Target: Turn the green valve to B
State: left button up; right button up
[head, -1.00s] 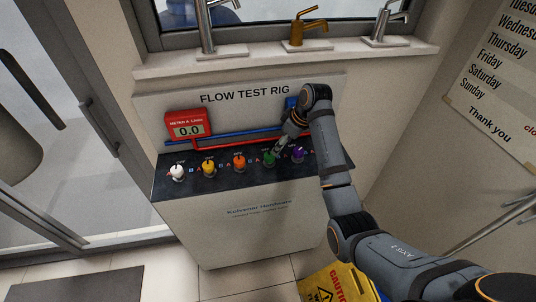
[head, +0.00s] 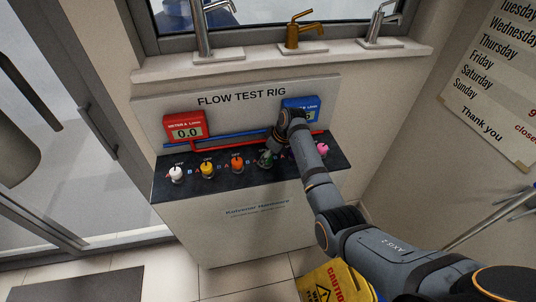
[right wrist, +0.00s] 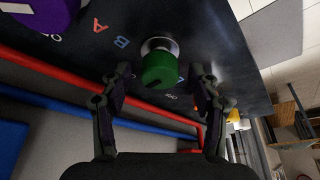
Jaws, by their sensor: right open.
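The green valve (head: 265,159) stands on the dark top of the flow test rig, partly hidden by my right gripper (head: 270,150) in the head view. In the right wrist view the green valve (right wrist: 160,70) is a round knob on a metal base, in front of and between the open fingers of my right gripper (right wrist: 160,95). The fingers look apart from the knob. A blue letter B (right wrist: 121,42) and a red letter A (right wrist: 98,26) are printed on the panel near it. My left gripper is not in view.
White (head: 176,174), yellow (head: 207,169), orange (head: 237,163) and pink (head: 322,149) valves share the row. A purple valve (right wrist: 45,12) is close by in the right wrist view. Red and blue pipes run behind. The red meter (head: 186,127) reads 0.0; a blue meter (head: 302,108) is partly hidden.

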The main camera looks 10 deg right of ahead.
jog(key=c, duration=1.2)
jog(key=shift+r+m+p, duration=0.2)
jog(key=shift+m+p, duration=0.1)
jog(key=shift+p, duration=0.25)
jog(key=m+h+p, duration=0.1)
jog(key=m+p, duration=0.1)
jog(key=m+t+p, duration=0.1)
jog(key=m+p, duration=0.1)
jog(key=p, duration=0.1)
jog(key=shift+s+a+r+m+h, duration=0.1)
jog(key=shift+a+m+h, duration=0.05)
jog(key=shift+m+h, duration=0.2)
jog(key=shift+a+m+h+p, duration=0.1)
jog(key=shift+m+h+p, duration=0.25)
jog(key=shift+m+p, duration=0.45)
jog(key=shift+m+h, duration=0.4)
jog(key=shift+m, duration=0.55)
jog(key=shift+f+m+h, duration=0.25)
jog(key=shift+m+h, duration=0.35)
jog(key=shift+m, duration=0.9)
jog(key=o, duration=1.2)
